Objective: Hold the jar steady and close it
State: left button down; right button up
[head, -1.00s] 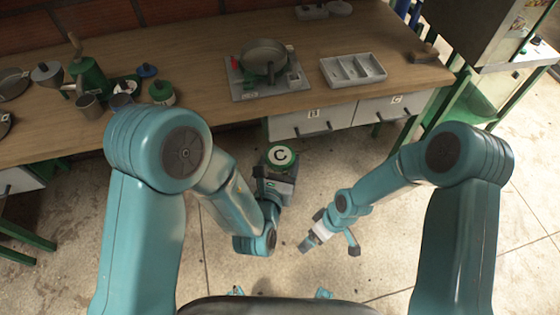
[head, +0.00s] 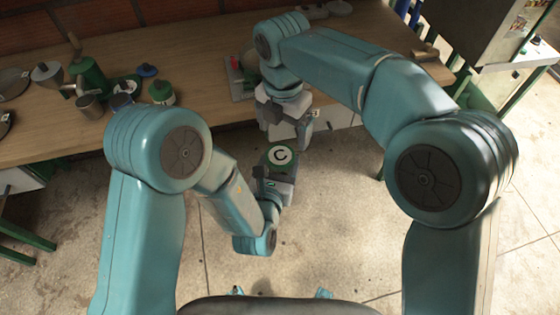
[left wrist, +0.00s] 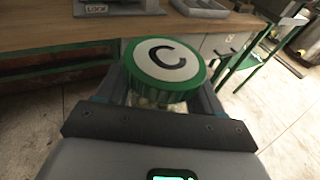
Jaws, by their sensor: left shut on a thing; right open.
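The jar's green lid with a white disc and a black C (head: 281,156) shows in the head view, above the floor in front of the counter. In the left wrist view the lid (left wrist: 166,68) sits on top of the jar (left wrist: 150,101), most of whose body is hidden; how tightly it sits I cannot tell. My left gripper (head: 278,178) is shut around the jar below the lid. My right gripper (head: 289,131) is open and empty, pointing down just behind and above the lid, apart from it as far as I can see.
The wooden counter (head: 205,75) lies behind the jar. On its left stand a green pot (head: 88,76), a metal cup (head: 89,106) and a green-lidded jar (head: 161,93). My right arm hides much of the counter's right part. The floor around the jar is clear.

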aim_at(281, 156)
jog(key=shift+s+a+r+n, duration=0.15)
jog(key=shift+s+a+r, duration=0.05)
jog(key=shift+r, duration=0.15)
jog(key=shift+s+a+r+n, duration=0.15)
jog(key=shift+r, duration=0.2)
jog(key=shift+f, duration=0.1)
jog(key=shift+f, duration=3.95)
jog(key=c, duration=1.1)
jog(key=m, duration=0.3)
jog(key=o, duration=1.2)
